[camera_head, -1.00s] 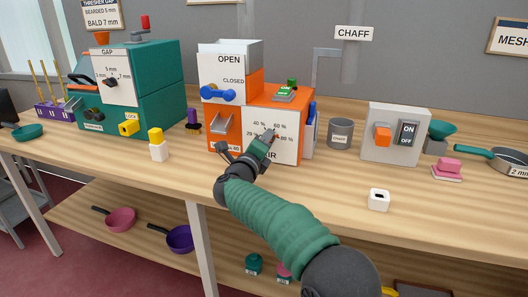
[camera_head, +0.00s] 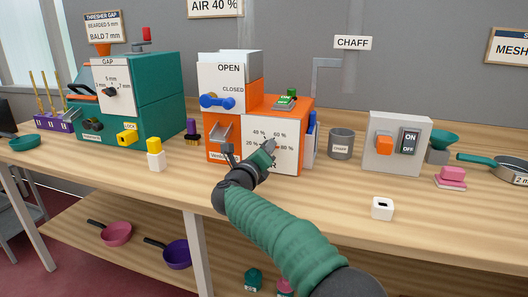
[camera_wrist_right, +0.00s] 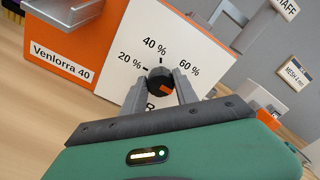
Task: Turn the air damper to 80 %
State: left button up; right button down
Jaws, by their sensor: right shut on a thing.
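The orange and white machine (camera_head: 222,133) labelled Venlorra 40 carries a white dial panel (camera_head: 285,165) marked 20 %, 40 %, 60 % and 80 %. The dark round damper knob (camera_wrist_right: 159,78) sits at the dial's centre in the right wrist view. An orange mark (camera_wrist_right: 166,88) shows on its lower right. My right gripper (camera_head: 268,146) is shut on the knob, one finger on each side; it also shows in the right wrist view (camera_wrist_right: 160,92). In that view the 80 % label is hidden, apparently behind the right finger. My left gripper is not in view.
A wall sign (camera_head: 213,5) reads AIR 40 %. A blue handle (camera_head: 217,101) and a green switch (camera_head: 287,98) are on the same machine. A grey cup (camera_head: 341,144) and a grey switch box (camera_head: 397,160) stand to the right. A white block (camera_head: 382,208) lies near the front.

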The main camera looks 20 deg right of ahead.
jog(key=c, duration=1.4)
grip_release()
jog(key=o, duration=0.5)
jog(key=shift+w+d+f, duration=0.1)
jog(key=shift+w+f, duration=0.05)
jog(key=shift+c, duration=0.2)
jog(key=p+v, duration=0.1)
jog(key=v, duration=1.6)
jog(key=shift+f, duration=0.1)
